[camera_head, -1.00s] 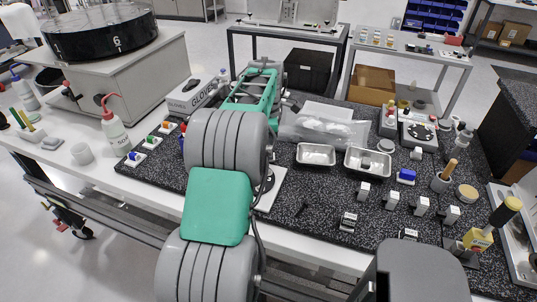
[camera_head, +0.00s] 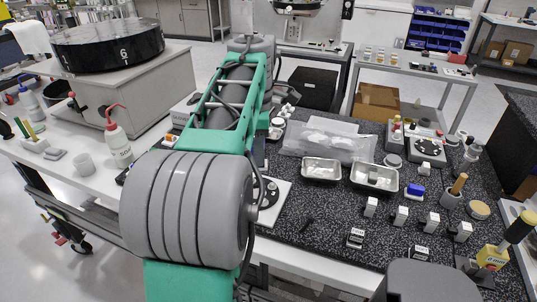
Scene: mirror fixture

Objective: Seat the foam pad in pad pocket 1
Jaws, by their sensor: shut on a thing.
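My gripper is hidden behind my grey and green arm, which reaches away from me over the bench. I cannot make out the foam pad in this view. At the top, on the dark-framed table at the back, stands a pale upright fixture panel (camera_head: 269,20) with a round mirror-like part (camera_head: 299,6), cut by the picture's upper edge. The pad pockets are too small or hidden to tell, so I cannot tell how the pad sits relative to pad pocket 1.
The dark speckled bench top (camera_head: 325,212) holds two metal trays (camera_head: 321,171) (camera_head: 373,178), a clear plastic bag (camera_head: 330,140), a blue block (camera_head: 414,189) and several small white boxes. A wash bottle (camera_head: 117,143) stands left of my arm. A black drum (camera_head: 108,45) sits behind it.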

